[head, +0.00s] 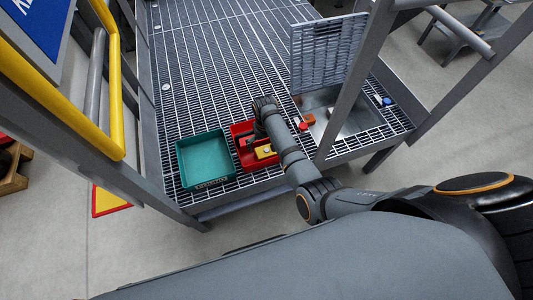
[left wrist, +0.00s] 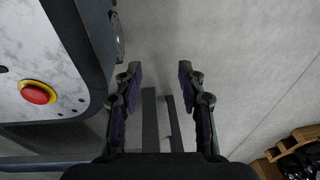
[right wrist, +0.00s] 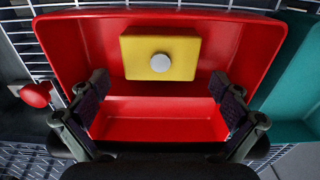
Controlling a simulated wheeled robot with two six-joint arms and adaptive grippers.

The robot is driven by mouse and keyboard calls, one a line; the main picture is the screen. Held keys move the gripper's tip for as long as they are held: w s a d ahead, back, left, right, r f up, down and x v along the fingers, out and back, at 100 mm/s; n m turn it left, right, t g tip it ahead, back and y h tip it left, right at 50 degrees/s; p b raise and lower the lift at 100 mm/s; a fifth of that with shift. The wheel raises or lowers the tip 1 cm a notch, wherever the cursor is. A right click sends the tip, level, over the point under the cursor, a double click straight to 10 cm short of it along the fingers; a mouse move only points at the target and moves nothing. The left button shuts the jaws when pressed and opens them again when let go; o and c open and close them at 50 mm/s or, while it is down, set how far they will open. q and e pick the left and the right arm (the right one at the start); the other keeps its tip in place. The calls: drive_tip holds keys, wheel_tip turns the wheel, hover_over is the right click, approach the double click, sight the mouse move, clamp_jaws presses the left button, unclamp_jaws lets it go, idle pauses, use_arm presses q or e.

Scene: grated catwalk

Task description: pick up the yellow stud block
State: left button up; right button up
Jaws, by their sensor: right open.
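The yellow stud block (right wrist: 138,50) lies in the red bin (right wrist: 160,128), toward the far wall in the right wrist view. A grey round stud sits on its face. It also shows in the head view (head: 264,152), beside my right arm. My right gripper (right wrist: 160,90) is open over the bin, its fingers spread wide and apart from the block, which shows between and beyond them. In the head view my right wrist partly hides the bin. My left gripper (left wrist: 160,76) is open and empty above the concrete floor.
A teal bin (head: 204,160) stands left of the red bin on the grating. To the right are an open hatch (head: 350,122) with a raised grate panel (head: 326,52), an orange block (head: 310,119), a red knob (head: 303,127) and a blue one (head: 387,101). A grey post (head: 352,85) rises nearby.

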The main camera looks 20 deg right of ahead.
wheel_tip(320, 180, down, 2)
drive_tip(key=shift+f, duration=0.3)
drive_tip(key=c, duration=1.2)
use_arm(q)
drive_tip(key=shift+s+f, duration=0.55)
drive_tip(key=shift+s, duration=0.3)
drive_tip(key=shift+r, duration=0.15)
use_arm(e)
drive_tip(key=shift+r, duration=0.1)
